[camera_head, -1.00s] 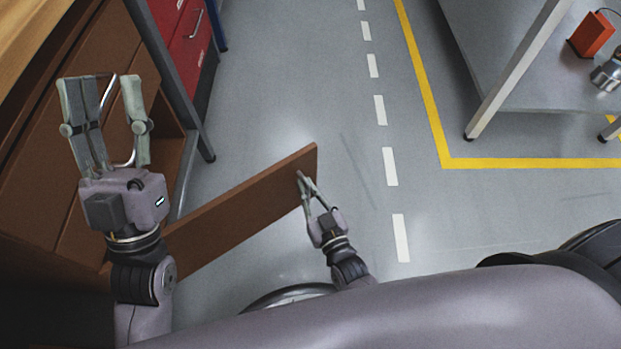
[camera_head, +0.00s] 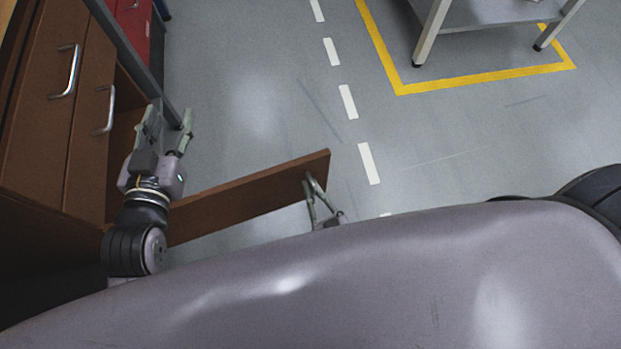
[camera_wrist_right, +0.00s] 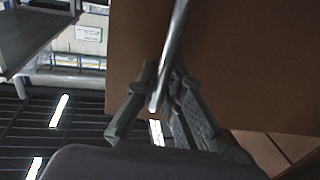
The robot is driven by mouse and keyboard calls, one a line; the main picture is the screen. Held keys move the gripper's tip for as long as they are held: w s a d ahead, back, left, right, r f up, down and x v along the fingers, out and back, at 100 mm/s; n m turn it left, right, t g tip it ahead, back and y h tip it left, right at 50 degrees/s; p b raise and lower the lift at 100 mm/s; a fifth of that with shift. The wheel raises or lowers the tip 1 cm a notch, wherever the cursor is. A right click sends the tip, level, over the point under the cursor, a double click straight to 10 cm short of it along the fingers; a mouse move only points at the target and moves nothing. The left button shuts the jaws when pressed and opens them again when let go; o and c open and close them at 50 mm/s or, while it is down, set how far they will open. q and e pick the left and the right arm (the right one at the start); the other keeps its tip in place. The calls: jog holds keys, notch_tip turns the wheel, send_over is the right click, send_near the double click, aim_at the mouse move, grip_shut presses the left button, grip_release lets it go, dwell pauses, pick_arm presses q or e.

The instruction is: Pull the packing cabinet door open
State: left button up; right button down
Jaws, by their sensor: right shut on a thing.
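The brown packing cabinet (camera_head: 40,130) stands at the left in the head view. Its door (camera_head: 245,192) is swung well out from the cabinet front, over the grey floor. My right gripper (camera_head: 310,184) is at the door's outer end. In the right wrist view the right gripper (camera_wrist_right: 160,100) is shut on the metal door handle (camera_wrist_right: 174,50), with the brown door panel (camera_wrist_right: 240,65) behind it. My left gripper (camera_head: 168,122) is open and empty, in front of the cabinet's open side, apart from the door in the picture.
Two closed brown fronts with metal handles (camera_head: 68,72) are at the left. A red cabinet (camera_head: 135,25) stands beyond a grey post. A grey table (camera_head: 480,12) stands inside yellow floor lines at the top right. The floor beyond the door is clear.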

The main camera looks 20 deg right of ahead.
jog(key=shift+s, duration=0.15)
jog(key=c, duration=2)
grip_release()
jog(key=shift+o, duration=0.2)
jog(key=shift+s, duration=0.1)
jog(key=s+d, duration=0.2)
jog(key=s, duration=0.9)
jog(key=shift+s, duration=0.35)
